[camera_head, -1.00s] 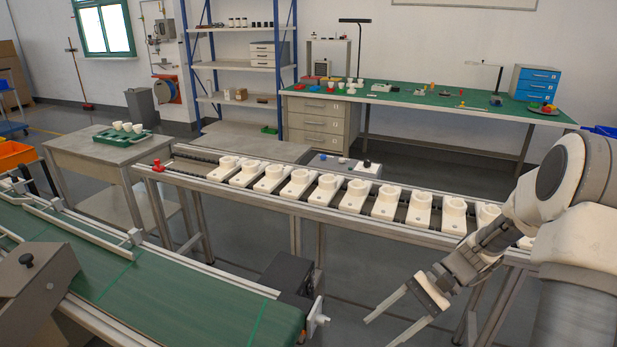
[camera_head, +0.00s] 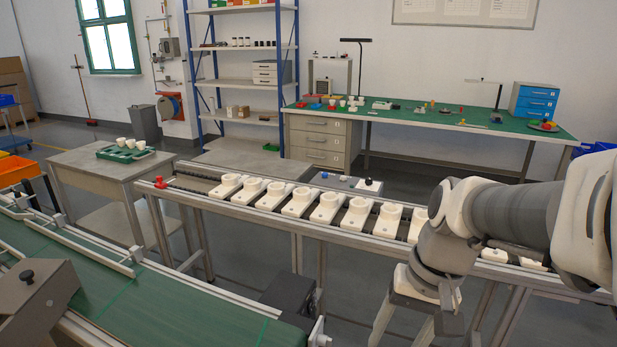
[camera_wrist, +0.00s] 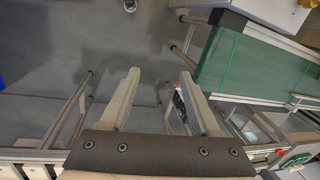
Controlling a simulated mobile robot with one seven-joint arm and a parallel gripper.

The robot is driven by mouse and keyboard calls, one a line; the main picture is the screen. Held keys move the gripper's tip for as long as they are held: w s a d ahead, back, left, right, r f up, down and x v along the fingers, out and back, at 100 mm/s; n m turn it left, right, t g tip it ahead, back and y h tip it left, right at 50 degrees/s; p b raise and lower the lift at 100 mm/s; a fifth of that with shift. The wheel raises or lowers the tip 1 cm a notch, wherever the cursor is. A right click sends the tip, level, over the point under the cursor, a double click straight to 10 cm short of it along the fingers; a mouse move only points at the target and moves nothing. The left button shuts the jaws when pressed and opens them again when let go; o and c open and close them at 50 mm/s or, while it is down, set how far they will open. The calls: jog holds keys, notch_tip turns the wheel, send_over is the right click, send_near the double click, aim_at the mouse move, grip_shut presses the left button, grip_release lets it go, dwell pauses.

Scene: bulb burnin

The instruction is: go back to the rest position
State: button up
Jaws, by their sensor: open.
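My gripper (camera_head: 402,325) hangs at the lower right in the head view, below and in front of the rail of white sockets. It points down toward the floor. In the wrist view my gripper (camera_wrist: 160,98) shows both fingers apart with nothing between them, over bare grey floor. My arm reaches in from the right edge and hides part of the rail behind it.
The rail (camera_head: 250,213) with several white sockets (camera_head: 327,207) runs across the middle. The green conveyor (camera_head: 130,300) lies front left and also shows in the wrist view (camera_wrist: 250,68). A side table (camera_head: 85,170) holds a green tray (camera_head: 125,151). The green-topped workbench (camera_head: 400,112) stands behind.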

jog(key=s+r+n+t+h+p, duration=0.1)
jog(key=s+r+t+p, duration=0.1)
jog(key=r+p, duration=0.6)
jog(key=s+d+r+n+t+h+p, duration=0.1)
jog(key=s+r+t+p, duration=0.1)
jog(key=r+p, duration=0.5)
notch_tip(320, 180, up, 6)
jog(key=shift+s+d+r+n+t+p, duration=0.15)
jog(key=shift+s+d+n+t+p, duration=0.2)
jog(key=shift+t, duration=0.35)
jog(key=shift+a, duration=0.1)
